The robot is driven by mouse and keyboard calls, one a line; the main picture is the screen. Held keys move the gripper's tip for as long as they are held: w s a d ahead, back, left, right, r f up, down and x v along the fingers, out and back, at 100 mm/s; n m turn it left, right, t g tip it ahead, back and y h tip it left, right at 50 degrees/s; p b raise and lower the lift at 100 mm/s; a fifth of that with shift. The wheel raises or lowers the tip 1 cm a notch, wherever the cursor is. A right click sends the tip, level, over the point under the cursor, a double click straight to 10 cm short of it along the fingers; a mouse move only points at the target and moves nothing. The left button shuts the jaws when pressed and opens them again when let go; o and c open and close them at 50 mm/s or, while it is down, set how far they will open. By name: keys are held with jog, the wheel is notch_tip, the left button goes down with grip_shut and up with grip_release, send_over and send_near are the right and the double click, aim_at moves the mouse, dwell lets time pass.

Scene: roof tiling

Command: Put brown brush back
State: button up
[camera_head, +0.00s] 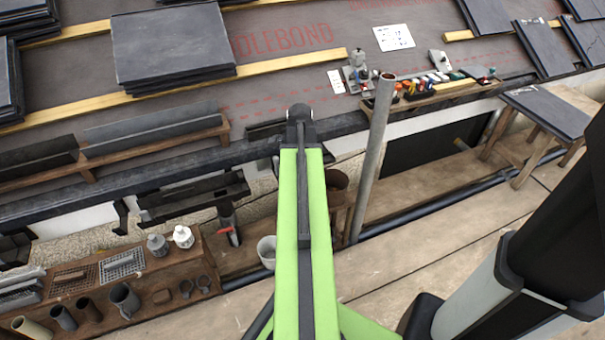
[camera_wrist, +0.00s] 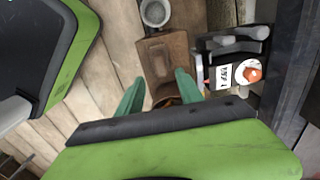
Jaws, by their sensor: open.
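In the wrist view my gripper (camera_wrist: 160,84) is open, its two green fingers apart. Nothing is held between them. A brown wooden surface (camera_wrist: 167,58), perhaps a small stool or box top, shows beyond the fingertips. A round brown and orange thing (camera_wrist: 166,101) shows low between the fingers, partly hidden by my gripper. I cannot make out a brown brush for certain in either view. In the head view my green arm reaches up the middle and hides my gripper. A brown round pot (camera_head: 337,179) shows just right of the arm.
A light grey bucket (camera_head: 267,252) stands left of my arm; a grey cup (camera_wrist: 156,13) shows in the wrist view. A wooden rack (camera_head: 205,262) stands lower left. A grey post (camera_head: 372,160) rises right of my arm.

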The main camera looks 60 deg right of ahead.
notch_tip(320, 180, up, 3)
jog(key=shift+r+p, duration=0.2)
jog(key=shift+p, duration=0.7)
jog(key=w+a+n, duration=0.6)
jog(key=w+a, duration=0.3)
jog(key=a, duration=0.2)
jog(key=w+a+n, duration=0.6)
jog(key=w+a, duration=0.2)
jog(key=a, duration=0.3)
jog(key=w+a+n, duration=0.2)
jog(key=a+n, duration=0.4)
jog(key=a, duration=0.7)
jog(key=w+a+n, duration=0.2)
jog(key=a+n, duration=0.5)
jog(key=a, duration=0.6)
jog(key=shift+w+a, duration=0.3)
jog(key=shift+a, duration=0.05)
